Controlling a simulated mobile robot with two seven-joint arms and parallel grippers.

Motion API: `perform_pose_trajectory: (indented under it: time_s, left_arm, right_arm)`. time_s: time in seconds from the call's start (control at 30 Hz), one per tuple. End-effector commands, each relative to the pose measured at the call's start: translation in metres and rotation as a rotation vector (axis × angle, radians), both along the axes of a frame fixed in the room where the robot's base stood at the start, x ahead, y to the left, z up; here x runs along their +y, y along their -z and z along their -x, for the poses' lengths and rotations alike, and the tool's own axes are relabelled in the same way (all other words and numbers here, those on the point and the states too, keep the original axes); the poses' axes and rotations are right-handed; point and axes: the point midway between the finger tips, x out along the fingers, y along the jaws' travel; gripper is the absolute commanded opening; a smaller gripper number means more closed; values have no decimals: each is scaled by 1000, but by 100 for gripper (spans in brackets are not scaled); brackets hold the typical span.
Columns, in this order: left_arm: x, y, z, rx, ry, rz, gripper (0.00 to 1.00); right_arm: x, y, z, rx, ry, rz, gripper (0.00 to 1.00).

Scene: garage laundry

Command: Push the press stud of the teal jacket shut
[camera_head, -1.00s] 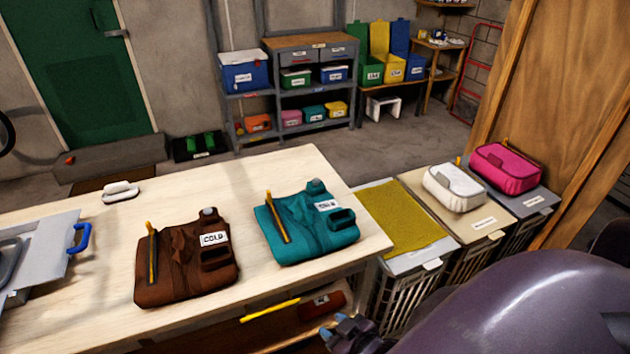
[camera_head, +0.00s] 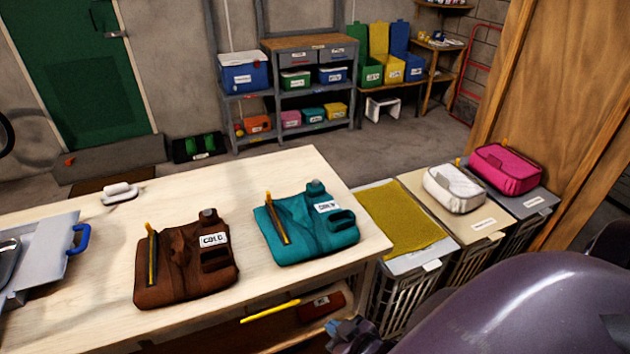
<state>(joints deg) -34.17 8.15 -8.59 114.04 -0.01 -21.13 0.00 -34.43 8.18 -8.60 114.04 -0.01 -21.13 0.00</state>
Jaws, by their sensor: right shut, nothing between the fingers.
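The teal jacket (camera_head: 312,247) lies folded on the right end of the light wooden table (camera_head: 90,255). It has a yellow and dark strip on its left side, a white label, a dark-edged oval opening at the right and a small round knob at its top edge. I cannot make out clearly which part is the press stud or whether it is shut. My right gripper (camera_head: 345,332) is at the bottom edge, in front of the table and below the jacket in the picture, apart from it. It is shut and empty. My left gripper is not in view.
A brown folded jacket (camera_head: 185,285) lies left of the teal one. A white brush-like item (camera_head: 121,194) and a grey board with a blue handle (camera_head: 79,238) are farther left. Lidded baskets (camera_head: 400,285) stand right of the table. A yellow bar (camera_head: 270,311) shows below the table edge.

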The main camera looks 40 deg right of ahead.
Motion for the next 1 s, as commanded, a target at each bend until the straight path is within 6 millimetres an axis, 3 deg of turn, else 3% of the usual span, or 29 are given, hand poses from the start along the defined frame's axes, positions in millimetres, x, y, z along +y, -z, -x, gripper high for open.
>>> perform_pose_trajectory:
  time_s: [1.0]
  left_arm:
    - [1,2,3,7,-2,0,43]
  right_arm:
    - [0,0,0,0,0,0,0]
